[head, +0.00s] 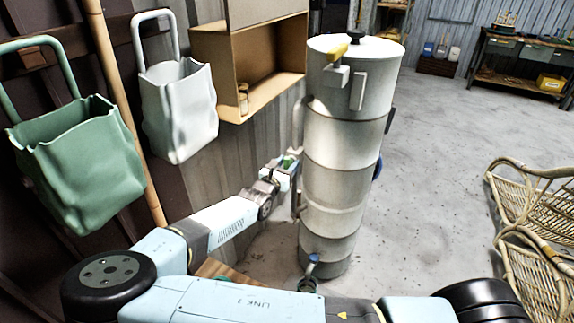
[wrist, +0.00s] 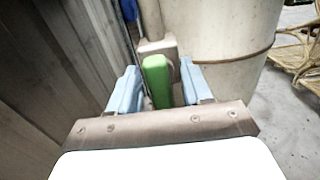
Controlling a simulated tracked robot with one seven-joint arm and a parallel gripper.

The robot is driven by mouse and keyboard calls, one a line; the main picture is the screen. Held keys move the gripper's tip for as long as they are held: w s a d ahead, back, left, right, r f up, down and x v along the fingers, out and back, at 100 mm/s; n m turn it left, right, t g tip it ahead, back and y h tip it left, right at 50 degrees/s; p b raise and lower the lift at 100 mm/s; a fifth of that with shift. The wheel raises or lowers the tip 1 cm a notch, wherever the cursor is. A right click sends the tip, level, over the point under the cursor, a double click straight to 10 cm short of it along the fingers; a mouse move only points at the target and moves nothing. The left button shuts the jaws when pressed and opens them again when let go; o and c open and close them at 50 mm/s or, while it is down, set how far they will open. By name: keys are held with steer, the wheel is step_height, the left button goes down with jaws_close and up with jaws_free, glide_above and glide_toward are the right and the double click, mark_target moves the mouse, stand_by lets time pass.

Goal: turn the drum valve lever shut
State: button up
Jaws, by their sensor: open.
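The drum (head: 345,150) is a tall, pale, banded cylinder standing on the floor; its side also shows in the wrist view (wrist: 225,45). My gripper (head: 290,164) is at the drum's left side, about mid-height. In the wrist view my gripper (wrist: 160,72) is open, with its two light-blue fingers on either side of a green lever-like piece (wrist: 157,80). Narrow gaps show between the green piece and the fingers. A pale fitting (wrist: 157,46) sits behind it, against the drum. I cannot tell if this green piece is the valve lever. A blue-handled fitting (head: 313,260) is low on the drum.
A yellow-tipped handle (head: 338,52) is on the drum's top. A corrugated wall (wrist: 60,60) runs close on the left. Green (head: 78,165) and white (head: 178,108) bags and an open wooden box (head: 215,60) hang there. Rattan furniture (head: 535,215) stands right; floor between is clear.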

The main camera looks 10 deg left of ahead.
jaws_close()
stand_by(0.4)
steer(key=shift+n, duration=0.4)
steer(key=n, duration=0.3)
steer(key=shift+a+n, duration=0.1)
steer(key=shift+n, duration=0.3)
steer(key=n, duration=0.4)
steer(key=shift+a+f, duration=0.1)
steer(key=shift+f, duration=0.05)
steer(key=n, duration=0.5)
steer(key=shift+w+f, duration=0.1)
steer(key=n, duration=0.4)
steer(key=shift+a+f, duration=0.1)
steer(key=shift+f, duration=0.05)
steer(key=shift+n, duration=0.3)
